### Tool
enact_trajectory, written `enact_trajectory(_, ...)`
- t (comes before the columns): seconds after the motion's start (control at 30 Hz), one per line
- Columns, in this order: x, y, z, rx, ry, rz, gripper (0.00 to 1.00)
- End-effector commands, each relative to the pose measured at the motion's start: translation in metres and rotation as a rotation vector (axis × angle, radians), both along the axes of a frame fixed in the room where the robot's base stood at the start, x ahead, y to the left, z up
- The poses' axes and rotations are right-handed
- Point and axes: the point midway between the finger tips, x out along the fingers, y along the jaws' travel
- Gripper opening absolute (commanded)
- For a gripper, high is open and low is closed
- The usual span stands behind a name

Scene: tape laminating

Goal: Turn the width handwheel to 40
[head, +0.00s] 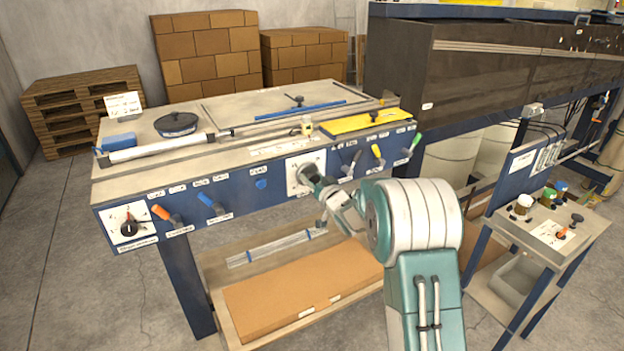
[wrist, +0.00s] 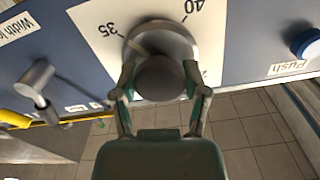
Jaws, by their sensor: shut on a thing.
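The width handwheel is a grey round wheel on a white dial plate on the blue front panel of the bench. In the wrist view the wheel (wrist: 172,42) sits between the printed marks 35 and 40, and its dark round knob (wrist: 160,78) faces me. My gripper (wrist: 160,84) is shut on this knob, with one finger on each side. In the head view my gripper (head: 318,187) reaches the dial plate (head: 293,180) from the front right and covers part of the wheel. The wheel's pointer cannot be made out clearly.
On the same panel are an orange handle (head: 162,212), a blue handle (head: 207,201), a yellow handle (head: 377,152) and a green handle (head: 414,143). In the wrist view a grey lever (wrist: 36,80) and a blue push button (wrist: 306,43) flank the dial. A side cart (head: 545,235) stands at right.

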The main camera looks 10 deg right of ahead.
Motion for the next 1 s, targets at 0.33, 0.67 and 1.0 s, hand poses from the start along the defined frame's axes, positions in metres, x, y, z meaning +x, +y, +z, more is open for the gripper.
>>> enact_trajectory(0.33,-0.0014,-0.0005,-0.0097,0.309,0.121,-0.002,0.1)
enact_trajectory(0.67,-0.0012,-0.0007,-0.0101,0.607,0.217,-0.005,0.1)
enact_trajectory(1.0,-0.0012,-0.0008,-0.0106,0.912,0.315,-0.006,0.1)
